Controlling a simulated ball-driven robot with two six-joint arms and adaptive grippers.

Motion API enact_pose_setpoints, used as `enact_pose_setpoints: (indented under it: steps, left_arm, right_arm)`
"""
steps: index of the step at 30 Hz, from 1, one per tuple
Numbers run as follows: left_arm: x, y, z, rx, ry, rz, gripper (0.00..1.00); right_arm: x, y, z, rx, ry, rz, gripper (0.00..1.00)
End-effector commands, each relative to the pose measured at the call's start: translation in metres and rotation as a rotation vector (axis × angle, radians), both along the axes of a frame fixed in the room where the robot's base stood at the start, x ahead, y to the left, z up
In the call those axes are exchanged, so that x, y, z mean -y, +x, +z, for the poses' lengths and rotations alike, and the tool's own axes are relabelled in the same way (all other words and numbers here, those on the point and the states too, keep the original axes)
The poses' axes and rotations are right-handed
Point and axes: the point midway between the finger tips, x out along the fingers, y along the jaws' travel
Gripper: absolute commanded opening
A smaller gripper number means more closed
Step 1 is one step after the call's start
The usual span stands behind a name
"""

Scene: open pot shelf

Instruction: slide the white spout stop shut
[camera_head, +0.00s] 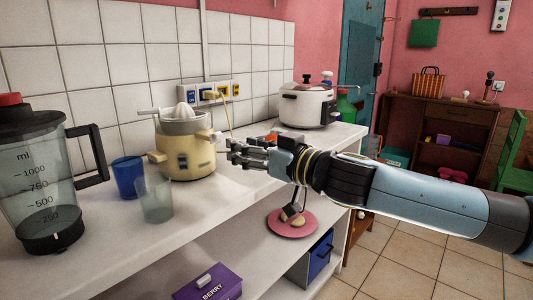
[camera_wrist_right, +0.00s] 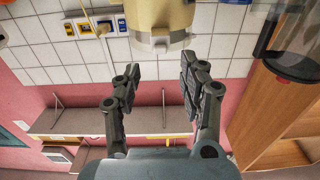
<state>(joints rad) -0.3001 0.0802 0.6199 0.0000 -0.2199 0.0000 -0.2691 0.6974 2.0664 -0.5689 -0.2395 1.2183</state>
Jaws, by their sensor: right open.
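The cream juicer (camera_head: 185,150) with a grey bowl and white ribbed cone stands upright on the white counter. A small pale part, perhaps the white spout stop (camera_head: 218,136), sticks out at its right side. I cannot tell its slide position. My right gripper (camera_head: 232,153) is open and empty, just right of the juicer, fingers pointing left toward it. In the right wrist view, which appears upside down, the juicer (camera_wrist_right: 160,14) is at the top, beyond the gap between the open fingers (camera_wrist_right: 160,68). My left gripper is out of view.
A blue cup (camera_head: 127,177), a clear cup (camera_head: 155,198) and a blender (camera_head: 45,185) stand left of the juicer. A white cooker (camera_head: 306,106) stands farther back. Sockets with a cord (camera_head: 212,92) are on the tiled wall. A pink plate (camera_head: 292,225) lies on the lower shelf.

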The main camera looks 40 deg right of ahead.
Motion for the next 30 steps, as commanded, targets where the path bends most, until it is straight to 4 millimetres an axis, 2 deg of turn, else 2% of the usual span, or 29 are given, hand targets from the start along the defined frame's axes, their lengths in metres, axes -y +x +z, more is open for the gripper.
enact_pose_setpoints:
  steps: [12, 18, 30]
  left_arm:
    - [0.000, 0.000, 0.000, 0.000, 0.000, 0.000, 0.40]
    - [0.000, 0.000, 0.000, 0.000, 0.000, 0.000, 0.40]
    - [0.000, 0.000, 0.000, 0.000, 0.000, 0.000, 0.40]
  right_arm:
    - [0.004, -0.045, -0.001, -0.006, -0.005, -0.001, 0.42]
    - [0.004, -0.051, 0.000, 0.000, 0.001, 0.000, 0.42]
    - [0.004, -0.051, 0.000, 0.001, 0.003, 0.000, 0.42]
